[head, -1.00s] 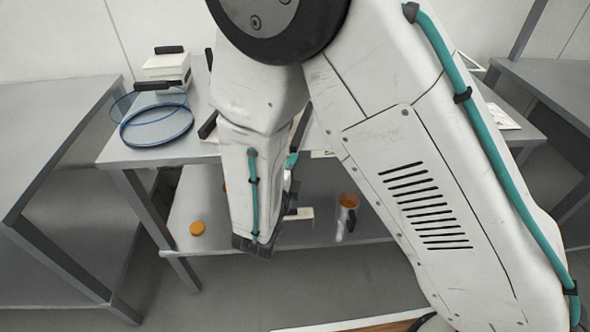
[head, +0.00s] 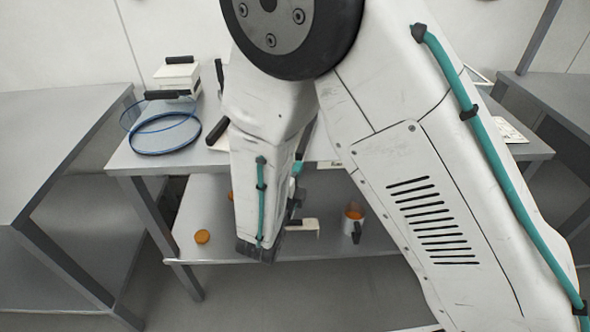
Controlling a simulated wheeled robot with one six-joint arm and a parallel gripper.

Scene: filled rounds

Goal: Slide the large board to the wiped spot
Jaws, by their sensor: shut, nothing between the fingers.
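A pale board with a black handle (head: 218,137) lies on the grey table, mostly hidden behind my arm; I cannot tell its full size or whether it is the large board. My gripper (head: 258,251) is at the dark lower end of my arm, in front of the table's lower shelf. It is shut and empty, with its fingertips hard to make out. It appears apart from the board. No wiped spot can be made out; my arm covers the middle of the tabletop (head: 150,160).
A blue-rimmed round sieve (head: 165,151) and white boxes with black handles (head: 178,76) stand at the tabletop's left. The lower shelf holds an orange lid (head: 202,236), a jug with orange contents (head: 354,222) and a small white piece (head: 303,227). Side tables (head: 60,135) flank an open floor.

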